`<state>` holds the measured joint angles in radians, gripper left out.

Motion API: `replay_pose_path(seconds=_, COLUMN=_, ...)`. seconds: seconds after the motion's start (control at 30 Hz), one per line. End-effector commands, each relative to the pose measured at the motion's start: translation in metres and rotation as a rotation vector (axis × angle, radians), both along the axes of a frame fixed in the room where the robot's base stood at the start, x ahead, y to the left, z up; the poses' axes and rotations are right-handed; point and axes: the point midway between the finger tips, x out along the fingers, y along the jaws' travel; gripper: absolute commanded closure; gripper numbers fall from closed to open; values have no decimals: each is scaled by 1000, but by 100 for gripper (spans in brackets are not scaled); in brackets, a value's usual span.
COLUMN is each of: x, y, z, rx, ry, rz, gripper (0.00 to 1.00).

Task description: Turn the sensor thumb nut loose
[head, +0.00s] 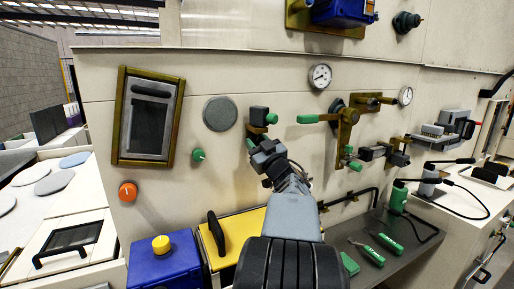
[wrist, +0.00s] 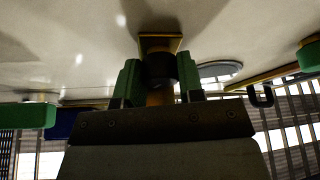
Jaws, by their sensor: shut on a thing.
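The sensor (head: 259,115), a small dark block with a green end, sits on a brass bracket on the pale wall panel. My gripper (head: 251,144) is right below it, reaching up from the front. In the wrist view, my gripper's green-padded fingers (wrist: 160,88) stand on both sides of a dark round thumb nut (wrist: 160,68) with a brownish stem, under a square brass plate (wrist: 160,42). The fingers are shut on the nut. In the head view the nut is hidden by my gripper.
A round grey disc (head: 220,113) and a green knob (head: 198,155) are to the left. A green-handled lever (head: 308,118) and a gauge (head: 320,76) are to the right. Below are a blue box (head: 165,265), a yellow-topped box (head: 240,235) and a grey shelf (head: 345,226) with green-handled tools.

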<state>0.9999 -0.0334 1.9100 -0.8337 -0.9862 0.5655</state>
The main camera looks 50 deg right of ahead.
Motion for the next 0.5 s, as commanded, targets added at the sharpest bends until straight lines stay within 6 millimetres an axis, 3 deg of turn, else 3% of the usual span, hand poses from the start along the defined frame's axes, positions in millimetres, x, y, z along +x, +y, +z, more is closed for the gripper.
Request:
replay_pose_path(seconds=0.47, x=0, y=0, z=0, rx=-18, ry=8, rz=-1, gripper=88)
replay_pose_path(seconds=0.5, x=0, y=0, z=0, rx=-18, ry=8, rz=-1, gripper=64)
